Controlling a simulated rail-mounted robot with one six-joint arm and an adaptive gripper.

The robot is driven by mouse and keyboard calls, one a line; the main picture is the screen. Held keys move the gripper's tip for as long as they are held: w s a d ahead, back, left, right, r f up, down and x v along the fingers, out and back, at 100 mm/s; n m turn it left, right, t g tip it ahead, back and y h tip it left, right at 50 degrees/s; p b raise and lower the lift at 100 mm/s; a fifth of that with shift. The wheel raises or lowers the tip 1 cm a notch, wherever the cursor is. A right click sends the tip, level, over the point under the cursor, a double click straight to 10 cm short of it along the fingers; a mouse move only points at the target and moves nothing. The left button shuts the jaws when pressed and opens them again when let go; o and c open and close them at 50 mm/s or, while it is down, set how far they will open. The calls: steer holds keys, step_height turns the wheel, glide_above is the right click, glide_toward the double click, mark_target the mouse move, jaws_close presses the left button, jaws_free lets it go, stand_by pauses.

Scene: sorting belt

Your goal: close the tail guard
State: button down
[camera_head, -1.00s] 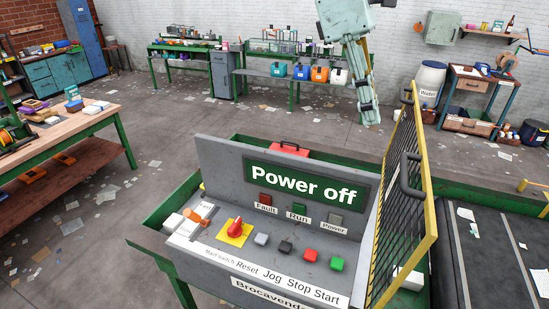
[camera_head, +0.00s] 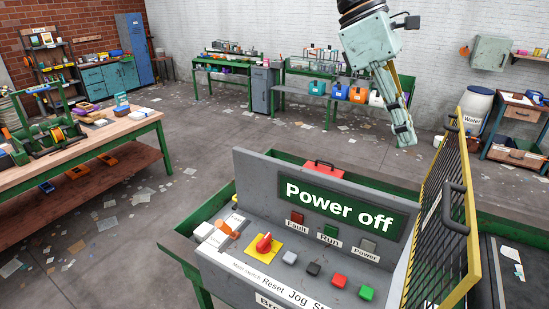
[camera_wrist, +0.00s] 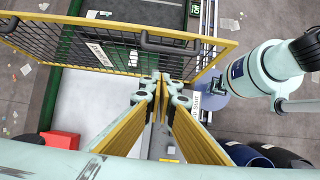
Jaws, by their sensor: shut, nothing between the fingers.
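The tail guard (camera_head: 472,235) is a yellow-framed panel of dark bars with dark handles, standing steeply upright at the right of the control console. My gripper (camera_head: 405,137) is shut and empty in the air, left of the guard's top in the head view. In the wrist view my gripper (camera_wrist: 160,82) points toward the guard's lower edge. Its fingers overlap the guard there, and I cannot tell the gap.
The grey console (camera_head: 250,170) has a "Power off" display (camera_head: 339,207), a red rotary switch (camera_head: 264,243) and several buttons. A red toolbox (camera_head: 323,169) sits behind it. The dark belt (camera_head: 500,285) lies to the right. Open floor lies left of the console.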

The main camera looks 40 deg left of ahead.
mark_target(447, 193)
steer(key=x, duration=0.3)
steer(key=d+x, duration=0.1)
steer(key=x, duration=0.7)
steer(key=shift+w+d+r, duration=0.1)
steer(key=shift+d+r, duration=0.15)
steer(key=shift+r, duration=0.05)
steer(key=shift+d+f, duration=0.2)
steer(key=shift+d, duration=0.7)
steer(key=shift+w, duration=0.1)
steer(key=shift+d, duration=0.1)
steer(key=shift+d, duration=0.9)
